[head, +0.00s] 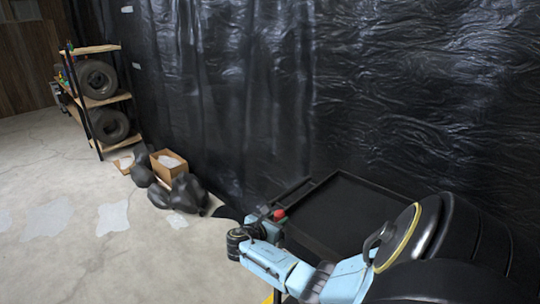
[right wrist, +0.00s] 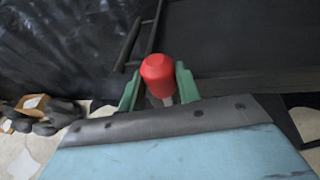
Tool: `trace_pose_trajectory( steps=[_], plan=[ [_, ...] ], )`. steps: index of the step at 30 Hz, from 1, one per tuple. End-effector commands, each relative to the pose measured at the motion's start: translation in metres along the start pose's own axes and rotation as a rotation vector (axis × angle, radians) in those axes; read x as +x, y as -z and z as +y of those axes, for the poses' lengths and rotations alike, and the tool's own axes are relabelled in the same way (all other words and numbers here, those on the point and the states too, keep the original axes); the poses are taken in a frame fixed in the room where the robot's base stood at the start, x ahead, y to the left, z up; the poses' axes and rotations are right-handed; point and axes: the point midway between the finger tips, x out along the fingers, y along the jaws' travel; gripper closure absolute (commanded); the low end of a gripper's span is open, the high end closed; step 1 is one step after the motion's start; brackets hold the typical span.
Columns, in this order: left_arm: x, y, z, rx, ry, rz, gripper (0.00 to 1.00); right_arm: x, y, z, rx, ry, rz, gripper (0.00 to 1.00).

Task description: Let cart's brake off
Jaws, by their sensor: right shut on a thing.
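The cart (head: 340,212) is a black tray-topped cart standing against the black plastic sheeting, at the lower right of the head view. Its dark top also shows in the right wrist view (right wrist: 240,35). A red knob (head: 280,214), which looks like the brake lever's end, is at the cart's left edge; it is large in the right wrist view (right wrist: 158,75). My right gripper (right wrist: 158,92) has its green fingers on both sides of the red knob and is shut on it. My arm hides the cart's near side. My left gripper is not in view.
A shelf rack with tyres (head: 97,80) stands at the far left. A cardboard box (head: 168,165) and black bags (head: 180,194) lie on the floor by the sheeting (head: 270,90). The concrete floor (head: 90,250) at left is clear.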

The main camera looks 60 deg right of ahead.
Motion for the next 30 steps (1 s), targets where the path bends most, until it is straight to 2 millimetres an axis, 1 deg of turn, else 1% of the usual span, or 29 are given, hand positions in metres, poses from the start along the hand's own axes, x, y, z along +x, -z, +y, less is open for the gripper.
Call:
trace_pose_trajectory(
  steps=[11, 12, 15, 17, 26, 29, 30],
  plan=[
    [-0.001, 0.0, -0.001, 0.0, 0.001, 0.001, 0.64, 0.001, 0.002, -0.001, -0.006, 0.006, 0.004, 1.0],
    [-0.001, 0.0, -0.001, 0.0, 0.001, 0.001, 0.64, 0.001, 0.002, -0.001, -0.006, 0.006, 0.004, 0.64],
    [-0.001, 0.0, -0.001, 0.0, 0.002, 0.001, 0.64, 0.001, 0.001, -0.001, -0.006, 0.006, 0.004, 0.51],
    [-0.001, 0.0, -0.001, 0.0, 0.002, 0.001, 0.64, 0.001, 0.001, -0.001, -0.005, 0.006, 0.003, 0.44],
    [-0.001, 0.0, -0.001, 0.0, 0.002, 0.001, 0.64, -0.001, 0.0, 0.0, -0.004, 0.004, 0.002, 0.44],
    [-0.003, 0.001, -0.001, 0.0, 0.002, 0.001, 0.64, -0.01, 0.0, 0.0, -0.004, 0.002, 0.003, 0.44],
    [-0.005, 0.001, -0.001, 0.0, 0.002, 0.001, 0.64, -0.016, 0.0, 0.0, -0.004, 0.001, 0.003, 0.44]
  ],
)
